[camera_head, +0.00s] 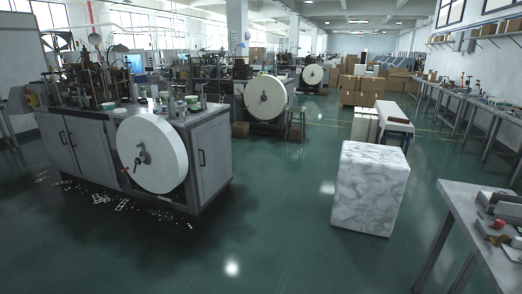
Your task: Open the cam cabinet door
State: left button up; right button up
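A grey machine cabinet (90,150) stands at the left with forming machinery on its top. Its long front has two door panels, with two dark handles (66,137) side by side near the middle. The right end has another panel, a grey door (211,155), with a dark vertical handle (201,158) near its left edge. All these panels look shut. I cannot tell which one is the cam cabinet door. A large white paper reel (152,154) is mounted at the near corner and hides part of the cabinet. Neither of my grippers is in view.
A white wrapped block (370,188) stands on the green floor (275,215) at the right. A workbench (478,220) is at the near right. More machines with reels (265,97) and stacked cartons (361,90) stand farther back. Floor right of the cabinet is clear; white scraps lie before it.

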aim_at(211, 146)
jog(key=i, duration=4.55)
jog(key=u, duration=0.6)
